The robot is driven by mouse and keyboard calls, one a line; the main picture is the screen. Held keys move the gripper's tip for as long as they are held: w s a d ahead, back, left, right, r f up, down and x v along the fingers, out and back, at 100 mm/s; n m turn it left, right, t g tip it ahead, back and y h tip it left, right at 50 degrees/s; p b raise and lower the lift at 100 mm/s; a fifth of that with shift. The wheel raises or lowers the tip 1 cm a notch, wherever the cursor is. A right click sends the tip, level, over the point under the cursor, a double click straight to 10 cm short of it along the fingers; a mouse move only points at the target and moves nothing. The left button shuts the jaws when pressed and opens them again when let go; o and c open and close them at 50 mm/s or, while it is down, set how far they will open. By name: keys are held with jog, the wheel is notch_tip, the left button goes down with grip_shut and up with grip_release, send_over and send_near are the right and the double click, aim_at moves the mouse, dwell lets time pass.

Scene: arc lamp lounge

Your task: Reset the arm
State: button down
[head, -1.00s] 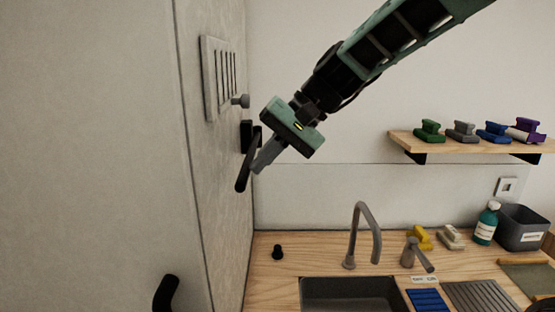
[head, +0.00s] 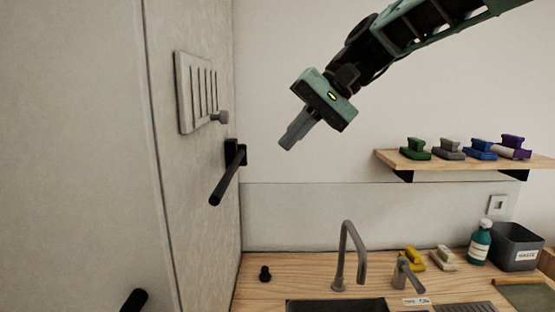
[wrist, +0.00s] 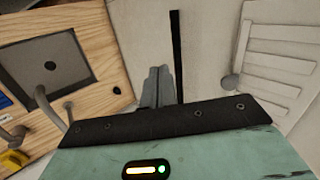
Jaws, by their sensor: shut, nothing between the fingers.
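My gripper (head: 289,146) is in the upper middle of the head view, on my arm that comes in from the top right. Its grey fingers are shut together with nothing between them and point down and left. They are in free air, to the right of a black lever handle (head: 228,178) on the left wall and apart from it. In the wrist view the shut fingers (wrist: 157,76) show at the centre, beside the dark bar of the lever (wrist: 177,55).
A slotted grey panel with a knob (head: 220,117) is on the left wall. A wooden shelf (head: 390,160) bears several coloured objects at right. Below are a counter (head: 300,268), a sink (head: 335,304), a tall faucet (head: 345,240), a bottle (head: 480,243) and a grey bin (head: 515,245).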

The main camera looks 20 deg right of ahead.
jog(key=s+a+f+n+g+h+b, duration=0.1)
jog(key=s+a+f+n+h+b, duration=0.1)
jog(key=s+a+f, duration=0.5)
jog(key=s+a+f+n+g+h+b, duration=0.1)
jog(key=s+f+n+g+h+b, duration=0.3)
jog(key=f, duration=0.8)
jog(key=s+f+n+t+h, duration=0.1)
jog(key=s+f+n, duration=0.4)
jog(key=s+f, duration=0.6)
jog(key=shift+s+f+t, duration=0.4)
jog(key=shift+s+t, duration=0.3)
jog(key=shift+t, duration=0.2)
